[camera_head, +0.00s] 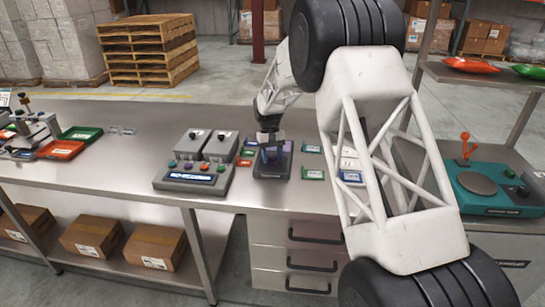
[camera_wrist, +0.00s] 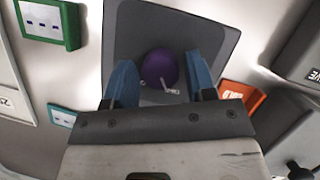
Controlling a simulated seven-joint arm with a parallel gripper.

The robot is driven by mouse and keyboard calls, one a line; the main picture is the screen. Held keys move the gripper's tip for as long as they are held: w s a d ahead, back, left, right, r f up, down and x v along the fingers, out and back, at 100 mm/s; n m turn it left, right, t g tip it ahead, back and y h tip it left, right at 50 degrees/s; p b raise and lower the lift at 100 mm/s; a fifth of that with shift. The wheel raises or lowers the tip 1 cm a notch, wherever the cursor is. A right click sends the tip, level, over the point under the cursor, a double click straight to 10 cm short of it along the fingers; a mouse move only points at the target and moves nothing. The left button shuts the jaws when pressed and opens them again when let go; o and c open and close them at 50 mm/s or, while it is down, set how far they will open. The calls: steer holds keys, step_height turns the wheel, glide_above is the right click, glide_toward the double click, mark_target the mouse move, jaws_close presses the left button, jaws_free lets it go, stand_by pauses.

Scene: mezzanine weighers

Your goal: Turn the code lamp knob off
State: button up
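A round purple knob (camera_wrist: 161,69) sits on a dark grey unit (camera_wrist: 205,35) in the wrist view. A pale pointer mark and a small label, too blurred to read, show near its lower edge. I cannot confirm by label that this is the code lamp knob. My gripper (camera_wrist: 160,82) is open, with one blue finger on each side of the knob and narrow gaps showing. In the head view my gripper (camera_head: 270,142) is down over the dark unit (camera_head: 273,172), and the knob is mostly hidden there.
Two grey boxes with black knobs (camera_head: 206,147) and a button console (camera_head: 194,180) stand left of the unit. A teal scale (camera_head: 492,190) is at the right. The bench's left middle is mostly clear.

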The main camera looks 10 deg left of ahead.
steer(key=shift+o, duration=0.9)
steer(key=v, duration=0.7)
steer(key=shift+w+r, duration=0.2)
steer(key=shift+r, duration=0.15)
